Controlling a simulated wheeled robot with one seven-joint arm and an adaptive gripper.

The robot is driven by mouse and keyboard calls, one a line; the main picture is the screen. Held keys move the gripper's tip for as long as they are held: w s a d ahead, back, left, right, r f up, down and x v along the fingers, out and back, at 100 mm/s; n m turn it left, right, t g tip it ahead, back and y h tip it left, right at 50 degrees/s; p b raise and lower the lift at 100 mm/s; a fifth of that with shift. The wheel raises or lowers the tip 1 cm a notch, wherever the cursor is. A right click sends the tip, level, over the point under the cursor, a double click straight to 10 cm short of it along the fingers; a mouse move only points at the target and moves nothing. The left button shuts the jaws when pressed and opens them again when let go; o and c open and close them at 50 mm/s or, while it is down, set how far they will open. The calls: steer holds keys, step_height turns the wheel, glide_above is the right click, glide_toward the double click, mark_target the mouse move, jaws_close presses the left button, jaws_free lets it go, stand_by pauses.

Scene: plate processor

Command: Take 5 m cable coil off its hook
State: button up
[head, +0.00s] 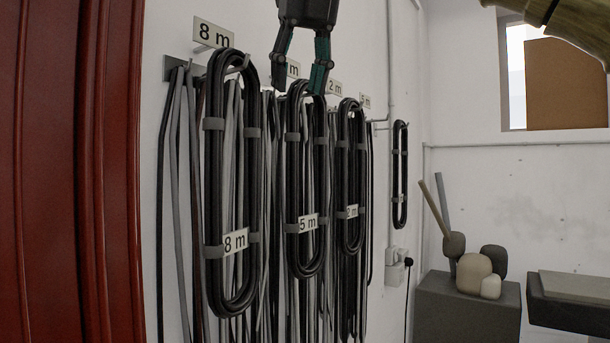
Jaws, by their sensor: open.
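The 5 m cable coil (291,188) is a long black oval loop with grey straps and a white "5 m" tag (308,223). It hangs on the wall between two similar coils. Its top end and hook are partly hidden by my gripper. My gripper (299,92) is open and empty, pointing down at the top of this coil. One fingertip shows on each side of the coil's top end in the picture. I cannot tell whether they touch it.
The 8 m coil (212,200) hangs close on the left, another tagged coil (343,185) close on the right. Loose cables hang behind. A smaller coil (396,175) hangs farther right. A red panel (65,170) stands at the left; a grey block (465,310) stands at the right.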

mark_target(292, 116)
steer(key=w+f, duration=0.2)
steer(key=w+a+f+p, duration=0.1)
steer(key=f, duration=0.1)
steer(key=w+f+p, duration=0.1)
steer(key=w+f, duration=0.1)
steer(key=shift+w+a, duration=0.25)
steer(key=shift+w, duration=0.05)
steer(key=shift+w+d+f, duration=0.1)
steer(key=shift+w+f, duration=0.65)
steer(key=shift+w, duration=0.1)
steer(key=shift+d, duration=0.1)
steer(key=shift+s+r, duration=0.2)
steer(key=shift+s, duration=0.25)
steer(key=shift+c, duration=0.9)
steer(key=c, duration=0.3)
steer(key=shift+w+a+f, duration=0.1)
steer(key=shift+a, duration=0.1)
jaws_close()
